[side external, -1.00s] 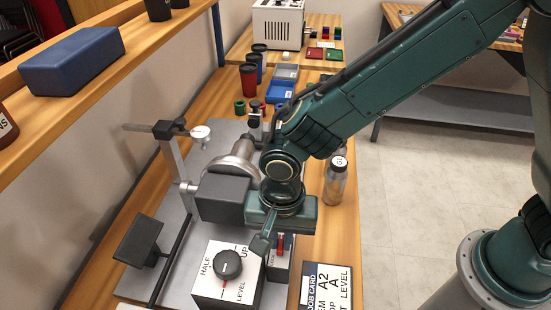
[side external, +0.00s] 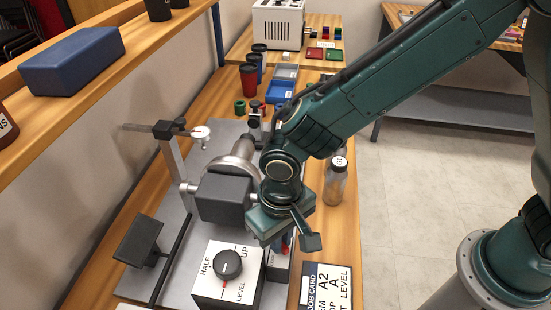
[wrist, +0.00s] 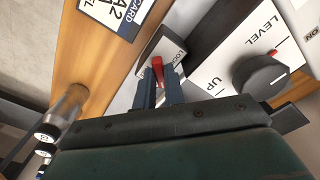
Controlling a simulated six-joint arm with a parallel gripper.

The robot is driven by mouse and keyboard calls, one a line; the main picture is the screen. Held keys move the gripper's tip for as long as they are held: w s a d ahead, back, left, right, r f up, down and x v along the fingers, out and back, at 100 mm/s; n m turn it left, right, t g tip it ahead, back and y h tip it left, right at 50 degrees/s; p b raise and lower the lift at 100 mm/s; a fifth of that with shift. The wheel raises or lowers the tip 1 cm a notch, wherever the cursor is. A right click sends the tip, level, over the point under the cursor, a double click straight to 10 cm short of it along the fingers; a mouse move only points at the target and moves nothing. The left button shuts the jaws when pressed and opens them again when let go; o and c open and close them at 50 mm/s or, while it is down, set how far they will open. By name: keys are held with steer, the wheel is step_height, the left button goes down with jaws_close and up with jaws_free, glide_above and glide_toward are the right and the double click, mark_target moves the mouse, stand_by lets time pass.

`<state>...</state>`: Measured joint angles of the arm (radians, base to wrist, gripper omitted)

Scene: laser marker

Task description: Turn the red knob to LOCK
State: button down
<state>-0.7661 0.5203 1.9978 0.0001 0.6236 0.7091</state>
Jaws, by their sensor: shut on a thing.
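The red knob (wrist: 158,72) stands out between my fingertips in the wrist view, on a small box with a white label plate (wrist: 166,47). Part of a word starting "LOC" shows on the plate just above and right of the knob. My gripper (wrist: 158,90) is shut on the knob, with one dark blue finger on each side. In the side view my gripper (side external: 286,240) points down at this box, beside the dial box, and mostly hides the knob. I cannot tell exactly which mark the knob points at.
A white box with a black dial (side external: 228,264), marked HALF, UP and LEVEL, stands close to the left of my gripper. A job card (side external: 327,288) lies in front. A grey machine block (side external: 224,196) is behind left and a bottle (side external: 336,181) behind right.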

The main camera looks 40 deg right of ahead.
steer(key=n, duration=0.4)
steer(key=shift+n, duration=2.2)
steer(key=c, duration=1.8)
jaws_free()
steer(key=shift+o, duration=0.2)
steer(key=shift+r, duration=0.15)
step_height(320, 180, up, 14)
